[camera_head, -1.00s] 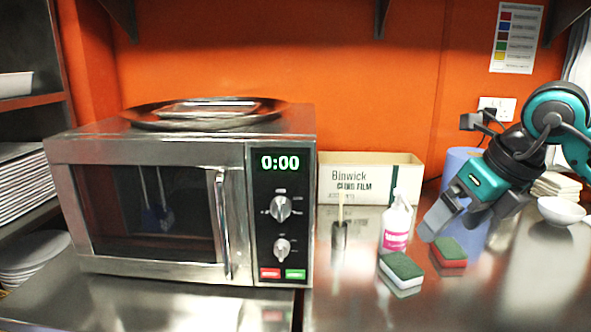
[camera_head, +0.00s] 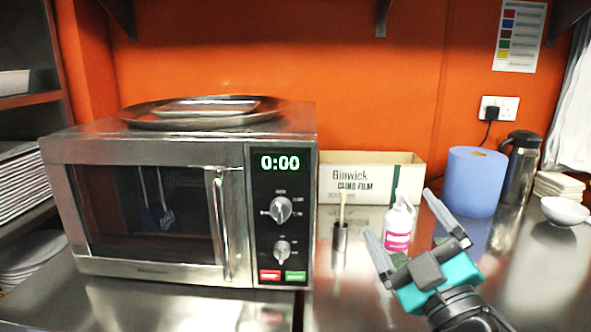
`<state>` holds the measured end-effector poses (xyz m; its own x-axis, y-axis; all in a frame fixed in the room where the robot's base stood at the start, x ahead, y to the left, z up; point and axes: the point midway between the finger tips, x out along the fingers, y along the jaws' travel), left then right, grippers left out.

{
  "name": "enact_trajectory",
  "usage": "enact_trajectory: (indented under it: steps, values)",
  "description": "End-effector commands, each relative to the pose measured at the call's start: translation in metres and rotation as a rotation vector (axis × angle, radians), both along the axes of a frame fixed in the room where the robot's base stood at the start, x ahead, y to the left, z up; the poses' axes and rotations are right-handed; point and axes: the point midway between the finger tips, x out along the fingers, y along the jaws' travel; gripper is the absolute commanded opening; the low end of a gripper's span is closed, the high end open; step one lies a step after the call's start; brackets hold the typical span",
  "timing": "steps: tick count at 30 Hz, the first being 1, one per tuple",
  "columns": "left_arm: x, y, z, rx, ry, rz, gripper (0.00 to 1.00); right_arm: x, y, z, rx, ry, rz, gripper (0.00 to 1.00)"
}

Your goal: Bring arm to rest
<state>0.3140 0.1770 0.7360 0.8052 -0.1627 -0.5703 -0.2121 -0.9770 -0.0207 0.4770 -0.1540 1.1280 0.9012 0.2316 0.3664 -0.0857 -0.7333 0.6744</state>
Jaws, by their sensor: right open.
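My right gripper (camera_head: 403,222) is in the lower right of the head view, above the steel counter. Its two fingers are spread apart and point up and to the left in the picture, with nothing between them that it holds. It covers most of the green-topped sponge and hides the red one. The white spray bottle (camera_head: 398,228) with a pink label stands just behind the fingers. I cannot tell whether the gripper touches anything. My left gripper is not in view.
A microwave (camera_head: 150,215) reading 0:00 stands on the left with a round tray (camera_head: 150,122) on top. A cling film box (camera_head: 365,172), blue paper roll (camera_head: 474,182), dark flask (camera_head: 520,165) and white bowl (camera_head: 564,211) stand along the back. The counter's right front (camera_head: 535,275) is clear.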

Motion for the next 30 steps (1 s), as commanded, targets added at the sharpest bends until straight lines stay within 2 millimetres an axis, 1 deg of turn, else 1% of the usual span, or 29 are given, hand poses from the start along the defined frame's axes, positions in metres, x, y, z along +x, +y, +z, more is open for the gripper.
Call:
enact_trajectory:
  steps: [1,2,3,4,5,6,8,9,12,15,18,20,21,25,26,27,30]
  values:
    - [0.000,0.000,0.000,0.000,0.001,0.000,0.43,-0.002,-0.015,-0.030,0.076,0.132,-0.061,0.96]
    - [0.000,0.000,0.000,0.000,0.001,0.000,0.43,-0.004,-0.023,-0.048,0.119,0.214,-0.099,0.96]
    - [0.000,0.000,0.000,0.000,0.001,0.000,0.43,-0.009,-0.034,-0.073,0.168,0.327,-0.148,0.96]
    - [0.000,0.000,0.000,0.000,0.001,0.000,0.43,-0.015,-0.041,-0.093,0.205,0.413,-0.184,0.96]
    - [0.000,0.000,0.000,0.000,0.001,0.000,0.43,-0.023,-0.047,-0.113,0.238,0.500,-0.217,0.96]
    - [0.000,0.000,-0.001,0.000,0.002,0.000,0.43,-0.035,-0.054,-0.140,0.279,0.618,-0.260,0.96]
    - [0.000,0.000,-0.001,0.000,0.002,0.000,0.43,-0.057,-0.061,-0.176,0.326,0.783,-0.312,0.96]
    - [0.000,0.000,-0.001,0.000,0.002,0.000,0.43,-0.072,-0.063,-0.195,0.351,0.878,-0.341,0.96]
    - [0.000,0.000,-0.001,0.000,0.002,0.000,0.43,-0.107,-0.065,-0.231,0.391,1.077,-0.390,0.96]
    - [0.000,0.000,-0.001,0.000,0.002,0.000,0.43,-0.140,-0.064,-0.257,0.418,1.240,-0.423,0.96]
    - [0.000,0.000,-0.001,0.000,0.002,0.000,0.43,-0.170,-0.062,-0.275,0.437,1.378,-0.445,0.96]
    - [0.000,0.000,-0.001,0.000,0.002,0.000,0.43,-0.188,-0.060,-0.284,0.443,1.457,-0.456,0.96]
    - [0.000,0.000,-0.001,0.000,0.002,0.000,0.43,-0.201,-0.058,-0.289,0.449,1.508,-0.462,0.96]
    - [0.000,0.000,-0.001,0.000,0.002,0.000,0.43,-0.239,-0.053,-0.302,0.461,1.666,-0.476,0.96]
    - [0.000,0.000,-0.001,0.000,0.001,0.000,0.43,-0.240,-0.052,-0.305,0.462,1.675,-0.473,0.96]
    - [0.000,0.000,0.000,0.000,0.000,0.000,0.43,-0.233,-0.051,-0.308,0.464,1.647,-0.461,0.96]
    - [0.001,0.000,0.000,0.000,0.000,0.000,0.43,-0.222,-0.049,-0.317,0.474,1.602,-0.437,0.96]
